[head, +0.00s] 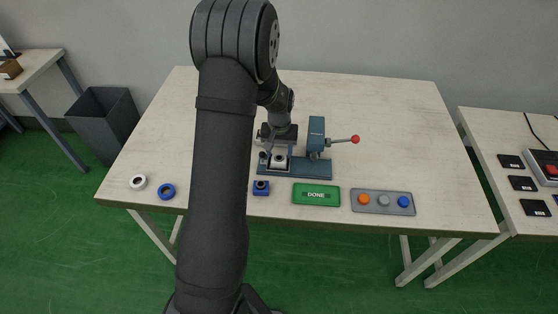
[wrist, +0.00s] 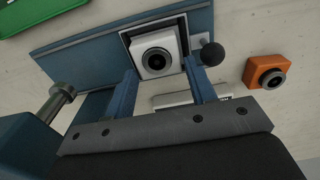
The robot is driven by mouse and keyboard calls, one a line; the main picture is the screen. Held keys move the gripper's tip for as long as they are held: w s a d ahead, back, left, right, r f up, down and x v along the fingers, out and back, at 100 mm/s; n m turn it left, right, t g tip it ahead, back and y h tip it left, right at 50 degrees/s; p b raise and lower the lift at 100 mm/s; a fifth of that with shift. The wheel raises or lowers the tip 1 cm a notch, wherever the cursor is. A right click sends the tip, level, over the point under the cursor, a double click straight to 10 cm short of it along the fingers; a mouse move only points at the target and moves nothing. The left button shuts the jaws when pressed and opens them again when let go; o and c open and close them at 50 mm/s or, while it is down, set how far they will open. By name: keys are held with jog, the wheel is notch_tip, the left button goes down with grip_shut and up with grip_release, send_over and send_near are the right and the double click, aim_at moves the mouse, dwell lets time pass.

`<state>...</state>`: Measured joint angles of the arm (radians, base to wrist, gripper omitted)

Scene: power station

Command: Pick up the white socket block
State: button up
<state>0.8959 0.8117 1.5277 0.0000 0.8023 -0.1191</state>
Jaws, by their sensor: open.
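The white socket block (wrist: 153,63) has a dark round socket in its top and sits in a dark-rimmed square nest on the blue press fixture (wrist: 85,45). In the head view the white block (head: 279,162) shows at the left end of the fixture (head: 310,169). My gripper (wrist: 160,72) is open, its two blue fingers apart, with the block just beyond and between the fingertips in the wrist view. Nothing is held. In the head view my gripper (head: 278,146) is over the nest, and its fingers are hard to make out.
A black ball knob (wrist: 212,54) stands close by the nest. The press column (head: 316,135) with a red-knobbed lever (head: 355,139) rises to the right. An orange block (wrist: 265,72), blue block (head: 261,187), green DONE plate (head: 316,195), button panel (head: 383,202) and two rings (head: 167,191) lie around.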

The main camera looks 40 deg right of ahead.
jog(key=shift+f, duration=0.5)
jog(key=c, duration=0.7)
